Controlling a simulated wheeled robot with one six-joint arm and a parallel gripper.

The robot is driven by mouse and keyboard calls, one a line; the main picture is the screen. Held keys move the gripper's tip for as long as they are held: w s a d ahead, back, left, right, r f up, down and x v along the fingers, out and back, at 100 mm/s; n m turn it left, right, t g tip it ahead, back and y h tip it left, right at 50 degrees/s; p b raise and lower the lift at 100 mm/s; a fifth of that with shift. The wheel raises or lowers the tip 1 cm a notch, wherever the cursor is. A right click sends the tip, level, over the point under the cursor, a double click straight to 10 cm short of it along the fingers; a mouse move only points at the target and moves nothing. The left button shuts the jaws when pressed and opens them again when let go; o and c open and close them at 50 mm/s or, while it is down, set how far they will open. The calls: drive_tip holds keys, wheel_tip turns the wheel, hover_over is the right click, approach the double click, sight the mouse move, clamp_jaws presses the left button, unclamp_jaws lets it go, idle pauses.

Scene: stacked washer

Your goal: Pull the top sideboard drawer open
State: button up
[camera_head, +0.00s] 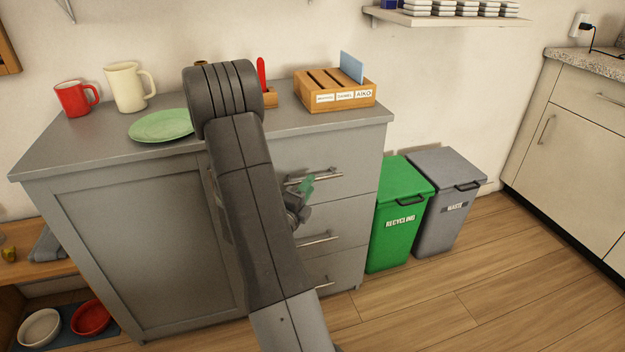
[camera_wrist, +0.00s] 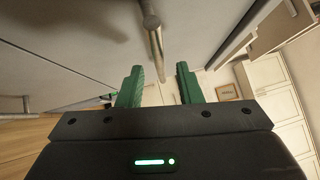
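The grey sideboard (camera_head: 125,245) has a column of three drawers on its right side. The top drawer (camera_head: 355,160) looks shut, and its bar handle (camera_head: 328,177) is partly hidden by my arm and gripper. My gripper (camera_head: 306,189) is at the top drawer's front, by this handle. In the wrist view my gripper (camera_wrist: 159,78) is open, its two green fingers apart. A metal bar handle (camera_wrist: 155,38) runs down the picture towards the gap between the fingertips. Neither finger clearly touches it, and I cannot tell whether the bar is between them in depth.
A green recycling bin (camera_head: 400,215) and a grey waste bin (camera_head: 450,200) stand right of the sideboard. Mugs, a green plate (camera_head: 160,125) and a wooden organizer (camera_head: 335,92) are on its top. Wooden floor (camera_head: 440,310) is clear at front right.

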drive_tip(key=shift+x, duration=1.95)
clamp_jaws()
